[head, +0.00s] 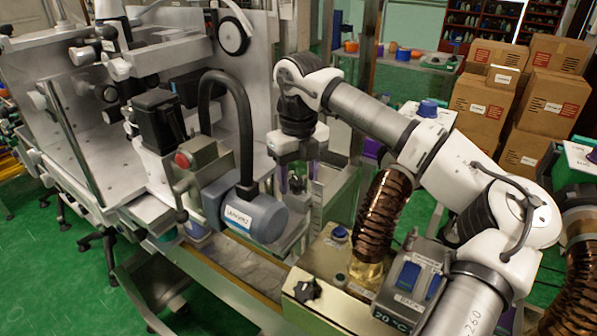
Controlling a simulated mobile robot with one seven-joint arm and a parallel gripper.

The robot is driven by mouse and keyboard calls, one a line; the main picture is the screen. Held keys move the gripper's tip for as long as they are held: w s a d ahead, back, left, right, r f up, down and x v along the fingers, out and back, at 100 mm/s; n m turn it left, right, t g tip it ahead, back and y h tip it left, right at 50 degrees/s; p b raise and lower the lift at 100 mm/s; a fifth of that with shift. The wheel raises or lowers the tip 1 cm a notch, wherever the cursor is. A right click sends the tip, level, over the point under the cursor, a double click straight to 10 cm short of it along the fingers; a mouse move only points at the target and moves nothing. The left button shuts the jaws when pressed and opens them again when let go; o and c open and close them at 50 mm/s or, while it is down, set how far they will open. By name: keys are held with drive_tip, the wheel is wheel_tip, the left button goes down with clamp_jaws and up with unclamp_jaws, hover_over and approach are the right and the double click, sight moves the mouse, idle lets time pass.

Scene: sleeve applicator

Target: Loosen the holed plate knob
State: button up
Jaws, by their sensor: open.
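My gripper (297,181) hangs pointing down in the middle of the head view. Its two purple-tipped fingers are apart. A small metal part shows between and behind the fingers, near a metal bracket; I cannot tell whether the fingers touch it. A black lobed knob (307,291) sits on the cream box (330,308) at the bottom centre, below my gripper and well apart from it. I cannot tell whether this is the holed plate knob, or whether the knob is the part at my fingers.
A blue-grey motor (255,217) with a thick black cable stands just left of my gripper. The large machine (110,140) fills the left. A brown ribbed hose (383,215) rises at the right. Cardboard boxes (530,100) are stacked at the back right.

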drive_tip(key=c, duration=1)
drive_tip(key=shift+f, duration=0.1)
drive_tip(key=shift+n+b, duration=0.6)
drive_tip(key=shift+n, duration=0.4)
drive_tip(key=n+b, duration=0.1)
drive_tip(key=n, duration=0.2)
drive_tip(key=shift+w+n, duration=0.1)
drive_tip(key=shift+n, duration=0.2)
drive_tip(key=n, duration=0.6)
drive_tip(key=shift+w, duration=0.1)
drive_tip(key=shift+n, duration=0.4)
